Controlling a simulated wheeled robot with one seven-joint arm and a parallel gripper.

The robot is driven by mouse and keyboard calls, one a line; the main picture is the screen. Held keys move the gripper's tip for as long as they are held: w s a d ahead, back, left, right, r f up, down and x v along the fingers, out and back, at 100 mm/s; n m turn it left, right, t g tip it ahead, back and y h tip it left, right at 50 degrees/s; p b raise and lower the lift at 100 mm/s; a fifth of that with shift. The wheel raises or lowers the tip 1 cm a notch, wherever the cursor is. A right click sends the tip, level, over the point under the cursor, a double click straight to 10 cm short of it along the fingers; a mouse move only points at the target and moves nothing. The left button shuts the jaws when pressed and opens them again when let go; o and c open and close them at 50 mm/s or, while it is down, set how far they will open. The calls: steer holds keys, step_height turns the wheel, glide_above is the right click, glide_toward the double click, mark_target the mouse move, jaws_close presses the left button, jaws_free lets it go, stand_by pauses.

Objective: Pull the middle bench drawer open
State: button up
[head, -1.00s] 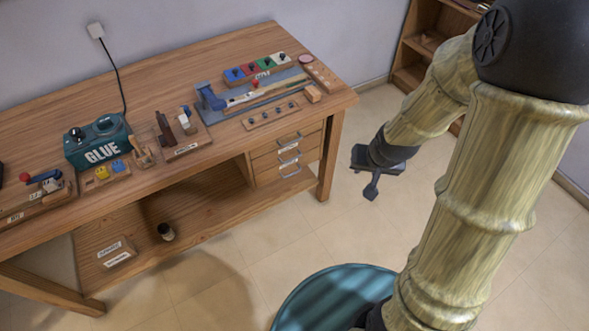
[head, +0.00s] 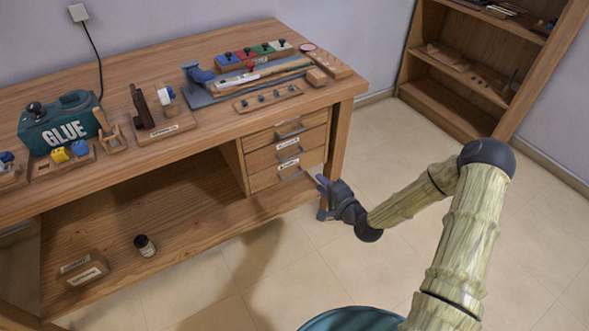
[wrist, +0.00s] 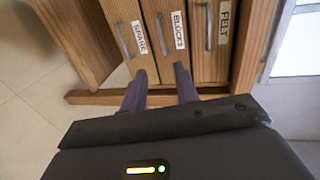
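The middle bench drawer (head: 272,157) is one of three stacked drawers under the right end of the workbench, and it looks closed. In the wrist view the middle drawer (wrist: 179,66) carries a label reading BLOCKS and a grey bar handle (wrist: 161,34). In the head view its handle (head: 289,152) shows too. My gripper (head: 321,198) is in front of the drawers, low and to their right, near the bench leg. In the wrist view my gripper (wrist: 160,85) is open and empty, its two fingers pointing toward the drawer fronts, apart from the handle.
The SPARE drawer (wrist: 126,48) and FELT drawer (wrist: 208,65) lie on either side of the middle one. The bench leg (head: 337,140) stands close to my gripper. Tools and a glue box (head: 60,127) sit on the bench top. The floor to the right is open toward a shelf (head: 455,105).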

steer(key=shift+r, duration=0.1)
steer(key=b+x, duration=0.3)
steer(key=x, duration=1.4)
steer(key=shift+w+a, duration=0.15)
steer(key=shift+a, duration=0.1)
jaws_close()
